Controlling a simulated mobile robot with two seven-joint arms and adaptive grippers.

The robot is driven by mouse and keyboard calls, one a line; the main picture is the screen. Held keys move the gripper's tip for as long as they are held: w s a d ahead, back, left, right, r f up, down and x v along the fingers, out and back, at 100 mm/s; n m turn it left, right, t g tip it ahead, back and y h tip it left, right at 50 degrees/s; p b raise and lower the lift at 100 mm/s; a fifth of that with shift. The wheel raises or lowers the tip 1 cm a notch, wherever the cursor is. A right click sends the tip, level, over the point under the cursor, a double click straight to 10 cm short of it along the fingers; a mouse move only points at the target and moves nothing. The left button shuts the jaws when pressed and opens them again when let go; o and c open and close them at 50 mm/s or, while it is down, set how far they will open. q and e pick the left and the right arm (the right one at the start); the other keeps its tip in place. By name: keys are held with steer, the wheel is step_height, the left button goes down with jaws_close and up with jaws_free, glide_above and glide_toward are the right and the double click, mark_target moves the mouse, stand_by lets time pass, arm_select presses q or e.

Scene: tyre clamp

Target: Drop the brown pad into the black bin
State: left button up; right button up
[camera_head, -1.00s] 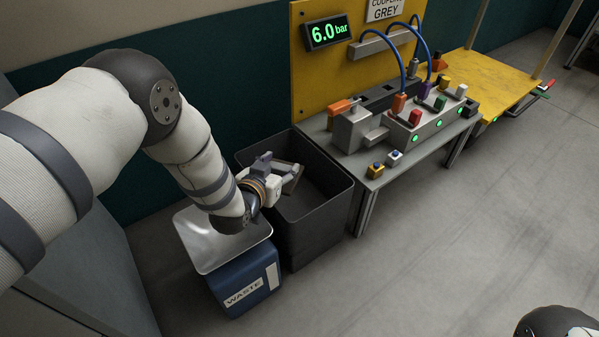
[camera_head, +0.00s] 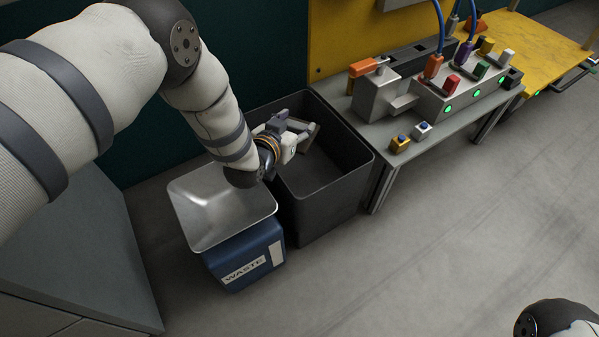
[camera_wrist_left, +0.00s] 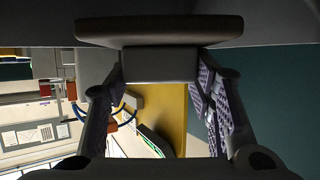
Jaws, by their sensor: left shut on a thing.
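The black bin (camera_head: 325,205) stands on the floor in the middle of the head view, open at the top. My left gripper (camera_head: 297,138) is over the bin's opening, near its back left part. It is shut on the brown pad (camera_head: 309,134), which looks small and partly hidden by the fingers here. In the left wrist view the pad (camera_wrist_left: 160,29) is a wide grey-brown slab with a grey block behind it, between the two fingers. My right gripper is out of view; only a bit of my right arm shows at the lower right.
A blue waste box (camera_head: 243,262) with a metal hopper (camera_head: 222,207) stands left of the bin. A grey bench (camera_head: 420,140) with a clamp fixture (camera_head: 455,95) stands to the right. A yellow table (camera_head: 545,50) is beyond it. The floor at front right is clear.

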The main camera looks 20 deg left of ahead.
arm_select(q)
steer(key=o, duration=1.5)
steer(key=shift+r, duration=0.1)
steer(key=v, duration=1.2)
